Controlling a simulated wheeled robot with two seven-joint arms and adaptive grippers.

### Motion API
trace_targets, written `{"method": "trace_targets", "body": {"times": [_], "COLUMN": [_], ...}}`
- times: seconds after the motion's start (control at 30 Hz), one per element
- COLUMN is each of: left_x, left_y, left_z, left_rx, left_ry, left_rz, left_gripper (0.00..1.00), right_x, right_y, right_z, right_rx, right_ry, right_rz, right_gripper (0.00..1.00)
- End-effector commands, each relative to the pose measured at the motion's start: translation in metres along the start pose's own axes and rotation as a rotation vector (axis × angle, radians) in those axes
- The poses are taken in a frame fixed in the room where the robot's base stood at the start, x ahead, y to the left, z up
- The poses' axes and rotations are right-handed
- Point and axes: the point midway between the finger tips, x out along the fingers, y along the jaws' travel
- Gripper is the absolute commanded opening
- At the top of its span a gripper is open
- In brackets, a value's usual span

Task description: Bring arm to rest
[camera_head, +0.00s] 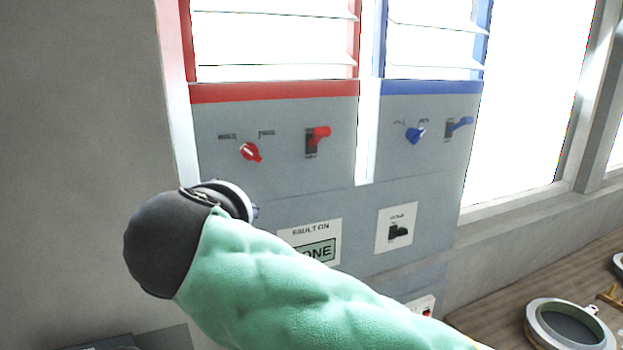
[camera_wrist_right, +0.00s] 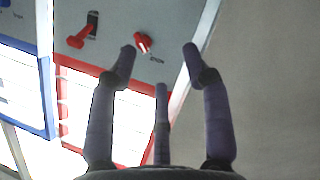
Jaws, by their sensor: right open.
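My right arm (camera_head: 290,285), in a green sleeve with a dark rounded joint (camera_head: 165,245), reaches in from the lower right across the front of the grey control panel (camera_head: 285,185). In the head view its gripper is mostly hidden behind that joint. In the right wrist view my right gripper (camera_wrist_right: 160,62) has its three dark fingers spread, with nothing between them. Beyond the fingertips is the panel's red knob (camera_wrist_right: 143,43), which also shows in the head view (camera_head: 251,152). The fingers look apart from it. My left gripper is not in view.
A red lever (camera_head: 317,140), a blue knob (camera_head: 414,134) and a blue lever (camera_head: 458,127) are on the panel. Below are a display (camera_head: 310,243) and a black switch on a white plate (camera_head: 397,229). A wooden bench (camera_head: 500,300) with a round mould (camera_head: 570,326) is at lower right.

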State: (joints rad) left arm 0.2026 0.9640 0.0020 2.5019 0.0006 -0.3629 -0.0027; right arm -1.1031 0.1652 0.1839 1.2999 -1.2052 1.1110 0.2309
Motion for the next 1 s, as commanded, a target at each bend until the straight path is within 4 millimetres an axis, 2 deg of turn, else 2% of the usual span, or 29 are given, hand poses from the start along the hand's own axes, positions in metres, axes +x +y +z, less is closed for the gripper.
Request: {"method": "trace_targets", "body": {"times": [0.27,0.37,0.47,0.6,0.7,0.87,1.0], "left_x": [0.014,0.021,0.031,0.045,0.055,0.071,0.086], "left_y": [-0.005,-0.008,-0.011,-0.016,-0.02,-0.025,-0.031], "left_z": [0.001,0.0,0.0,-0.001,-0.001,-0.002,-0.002], "left_rx": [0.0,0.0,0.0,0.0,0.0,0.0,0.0], "left_ry": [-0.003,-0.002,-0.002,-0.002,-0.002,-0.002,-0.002], "left_rz": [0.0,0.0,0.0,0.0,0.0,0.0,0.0], "left_gripper": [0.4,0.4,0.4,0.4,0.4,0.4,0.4], "right_x": [0.055,0.085,0.119,0.167,0.196,0.232,0.255], "right_y": [-0.053,-0.084,-0.121,-0.18,-0.219,-0.282,-0.337], "right_z": [0.034,0.058,0.09,0.146,0.19,0.266,0.337], "right_rx": [-0.034,-0.048,-0.053,-0.042,-0.017,0.05,0.137], "right_ry": [-0.048,-0.08,-0.119,-0.182,-0.228,-0.308,-0.383], "right_rz": [-0.092,-0.146,-0.217,-0.33,-0.409,-0.532,-0.631], "right_gripper": [0.49,0.49,0.49,0.49,0.49,0.49,0.49]}}
